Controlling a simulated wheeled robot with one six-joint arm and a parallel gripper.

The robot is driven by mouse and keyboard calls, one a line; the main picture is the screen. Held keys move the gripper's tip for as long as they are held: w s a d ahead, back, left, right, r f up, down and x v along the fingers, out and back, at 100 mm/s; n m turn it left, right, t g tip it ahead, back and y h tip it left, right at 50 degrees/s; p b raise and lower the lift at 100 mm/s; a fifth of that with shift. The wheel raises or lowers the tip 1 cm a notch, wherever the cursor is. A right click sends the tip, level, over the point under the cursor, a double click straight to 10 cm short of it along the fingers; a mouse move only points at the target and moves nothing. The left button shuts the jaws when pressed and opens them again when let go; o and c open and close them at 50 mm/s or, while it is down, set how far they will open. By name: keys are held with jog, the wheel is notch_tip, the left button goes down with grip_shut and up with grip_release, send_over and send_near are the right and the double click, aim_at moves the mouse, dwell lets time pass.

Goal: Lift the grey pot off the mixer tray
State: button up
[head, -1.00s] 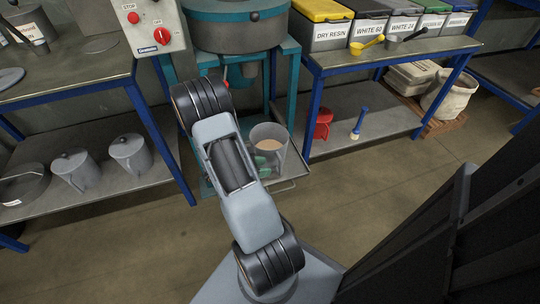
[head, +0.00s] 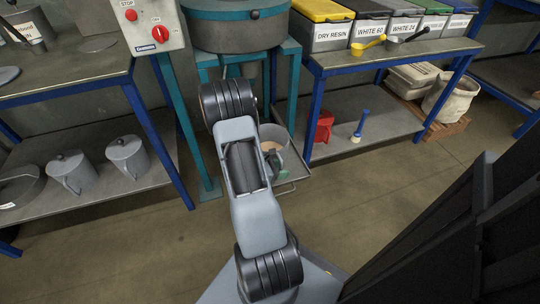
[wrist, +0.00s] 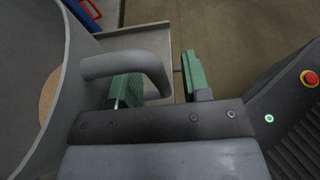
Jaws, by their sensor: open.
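The grey pot (head: 284,136) stands on the mixer tray (head: 297,172), with a beige material inside; my arm hides its left part in the head view. In the wrist view the pot (wrist: 30,45) fills the left side, and its curved handle (wrist: 118,64) reaches out to the right. My gripper (wrist: 165,78) is open, with green fingers. The left finger is inside the handle loop, close to the pot wall. The right finger is outside the loop, so the outer part of the handle lies between them. In the head view my gripper (head: 273,164) is partly hidden by my arm.
The teal mixer (head: 237,30) stands above and behind the tray. At left, a shelf (head: 100,190) holds two lidded grey pots. At right, a blue-framed bench (head: 395,57) carries labelled bins, with a red jug (head: 324,126) below. The floor in front is clear.

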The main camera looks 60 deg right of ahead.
grip_shut()
dwell(1.2)
jog(key=shift+w+r, duration=0.1)
